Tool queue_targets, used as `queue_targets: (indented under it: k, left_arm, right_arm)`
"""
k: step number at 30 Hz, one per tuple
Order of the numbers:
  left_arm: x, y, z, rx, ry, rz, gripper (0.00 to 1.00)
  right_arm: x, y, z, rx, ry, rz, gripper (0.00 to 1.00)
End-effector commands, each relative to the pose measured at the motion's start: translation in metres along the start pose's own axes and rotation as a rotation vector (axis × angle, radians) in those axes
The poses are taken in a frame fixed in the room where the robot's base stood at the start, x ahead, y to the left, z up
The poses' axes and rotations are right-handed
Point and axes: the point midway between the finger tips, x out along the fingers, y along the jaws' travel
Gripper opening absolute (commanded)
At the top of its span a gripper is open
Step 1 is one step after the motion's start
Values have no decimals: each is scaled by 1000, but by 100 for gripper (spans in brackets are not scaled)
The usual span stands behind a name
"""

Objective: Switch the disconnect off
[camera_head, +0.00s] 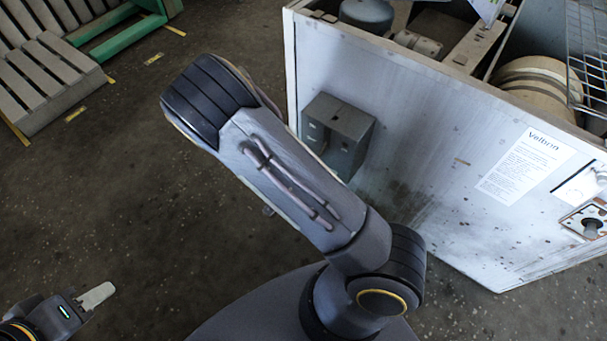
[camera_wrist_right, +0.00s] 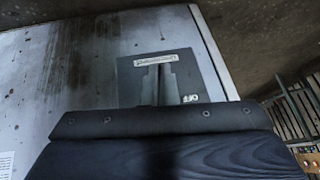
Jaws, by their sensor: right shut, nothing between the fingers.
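The disconnect is a grey box (camera_head: 350,128) on the side panel of the pale housing, partly behind my right arm in the head view. In the right wrist view the box (camera_wrist_right: 204,72) shows a small label strip and the letters OFF, turned upside down in the picture. My right gripper (camera_wrist_right: 160,70) is shut and empty, its narrow grey fingers in front of the box face; contact cannot be told. Its fingers are hidden in the head view. The switch handle is not clearly made out. My left gripper (camera_head: 97,296) is low at the left, away from the box; its opening cannot be told.
The blower housing (camera_head: 400,110) fills the upper right, open on top with a motor and drum inside. A paper sheet (camera_head: 525,165) and a small plate (camera_head: 588,220) are on its panel. Slatted pallets (camera_head: 45,80) lie at the upper left. Floor between is clear.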

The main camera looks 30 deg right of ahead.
Motion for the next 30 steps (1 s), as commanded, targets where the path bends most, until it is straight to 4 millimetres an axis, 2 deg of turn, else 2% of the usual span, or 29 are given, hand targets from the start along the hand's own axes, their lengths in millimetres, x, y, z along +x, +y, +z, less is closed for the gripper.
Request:
queue_targets:
  k: [3,10,15,30]
  left_arm:
    - [-7,3,-4,0,0,0,36]
    - [-15,7,-7,0,0,0,36]
    - [-16,7,-8,0,0,0,36]
    - [-15,7,-8,0,0,0,36]
  right_arm:
    - [-22,-1,9,-7,-2,-3,0]
    - [-50,0,24,-6,-1,-1,0]
    - [-55,1,28,-3,-2,0,0]
    - [-55,1,28,-2,-2,0,0]
